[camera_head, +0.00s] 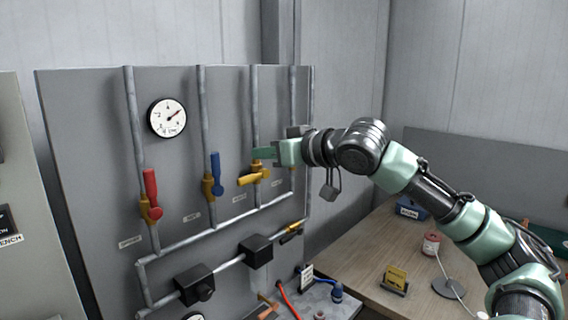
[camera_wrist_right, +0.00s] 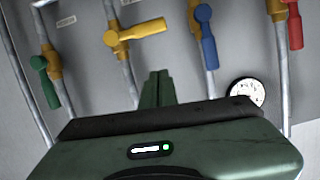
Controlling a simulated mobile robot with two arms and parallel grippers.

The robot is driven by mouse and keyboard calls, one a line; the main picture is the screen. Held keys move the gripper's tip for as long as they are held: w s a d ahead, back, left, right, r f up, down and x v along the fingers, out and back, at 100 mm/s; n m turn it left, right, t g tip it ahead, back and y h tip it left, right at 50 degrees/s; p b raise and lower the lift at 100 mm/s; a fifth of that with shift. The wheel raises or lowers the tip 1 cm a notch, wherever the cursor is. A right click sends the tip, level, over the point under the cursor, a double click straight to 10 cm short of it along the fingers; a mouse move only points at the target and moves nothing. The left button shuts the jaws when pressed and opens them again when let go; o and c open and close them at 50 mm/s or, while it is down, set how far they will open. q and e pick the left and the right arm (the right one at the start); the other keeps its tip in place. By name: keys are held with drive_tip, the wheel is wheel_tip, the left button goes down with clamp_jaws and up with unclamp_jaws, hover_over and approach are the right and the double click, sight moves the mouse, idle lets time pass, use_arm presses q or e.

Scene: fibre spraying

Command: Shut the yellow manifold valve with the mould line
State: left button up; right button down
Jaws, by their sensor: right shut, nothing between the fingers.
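The yellow valve (camera_head: 252,178) is on the grey manifold panel. Its handle lies crosswise to its vertical pipe, pointing left in the head view. It also shows in the wrist view (camera_wrist_right: 137,32), again across its pipe. My right gripper (camera_head: 262,153) is shut and empty, just above the yellow handle in the head view. Its closed fingertips (camera_wrist_right: 157,85) show apart from the handle in the wrist view. The left gripper is not in view.
The red valve (camera_head: 150,195) and blue valve (camera_head: 214,175) have handles along their pipes. A green valve (camera_wrist_right: 40,75) is beside the yellow one. A gauge (camera_head: 168,118) is upper left on the panel. A wooden table (camera_head: 350,262) with small items stands at right.

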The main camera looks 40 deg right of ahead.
drive_tip(key=b+v, duration=0.4)
drive_tip(key=v, duration=0.2)
drive_tip(key=shift+b, duration=0.4)
drive_tip(key=shift+a, duration=0.1)
